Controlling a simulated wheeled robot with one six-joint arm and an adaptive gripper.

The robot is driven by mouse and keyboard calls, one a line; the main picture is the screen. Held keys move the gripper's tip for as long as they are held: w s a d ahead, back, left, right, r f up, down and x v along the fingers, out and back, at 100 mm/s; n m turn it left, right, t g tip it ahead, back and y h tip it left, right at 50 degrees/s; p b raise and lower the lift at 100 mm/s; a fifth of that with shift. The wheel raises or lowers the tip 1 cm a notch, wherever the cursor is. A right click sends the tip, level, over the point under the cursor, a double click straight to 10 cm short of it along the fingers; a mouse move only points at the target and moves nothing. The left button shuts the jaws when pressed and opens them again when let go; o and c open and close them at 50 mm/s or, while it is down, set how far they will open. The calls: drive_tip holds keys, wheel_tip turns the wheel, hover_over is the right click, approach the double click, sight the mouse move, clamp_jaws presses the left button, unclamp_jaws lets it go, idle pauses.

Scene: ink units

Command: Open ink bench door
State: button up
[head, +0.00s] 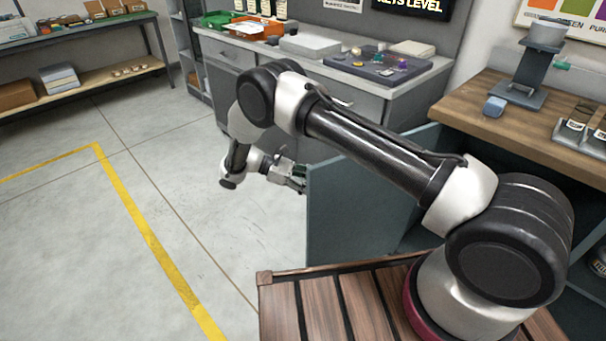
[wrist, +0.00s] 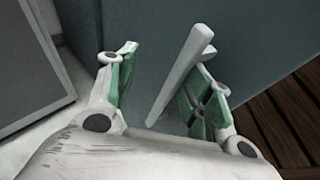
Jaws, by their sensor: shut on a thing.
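The ink bench door (head: 352,212) is a blue-grey panel that stands swung open, out from under the wooden-topped ink bench (head: 530,125). A dark gap shows between the door and the bench. My gripper (head: 297,182) is at the door's far left edge. The door face (wrist: 150,30) fills the area behind the handle. In the head view the handle is too small to make out, and my arm covers part of the door.
A grey counter (head: 340,75) with a dark tray (head: 378,66) stands behind the arm. The floor left of the door is clear, with a yellow line (head: 150,235). A shelf bench (head: 80,80) stands far left. A press-like stand (head: 525,75) sits on the ink bench.

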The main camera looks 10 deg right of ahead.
drive_tip(key=o, duration=0.3)
drive_tip(key=w, duration=0.1)
drive_tip(key=w+a, duration=0.1)
drive_tip(key=shift+w+a+r, duration=0.1)
drive_tip(key=shift+w+r, duration=0.2)
drive_tip(key=shift+r, duration=0.05)
drive_tip(key=shift+w+a+f, duration=0.1)
drive_tip(key=shift+w+a, duration=0.1)
drive_tip(key=shift+w, duration=0.15)
drive_tip(key=c, duration=0.3)
drive_tip(key=shift+w+a+f, duration=0.1)
drive_tip(key=shift+w+a, duration=0.25)
drive_tip(key=shift+w, duration=0.35)
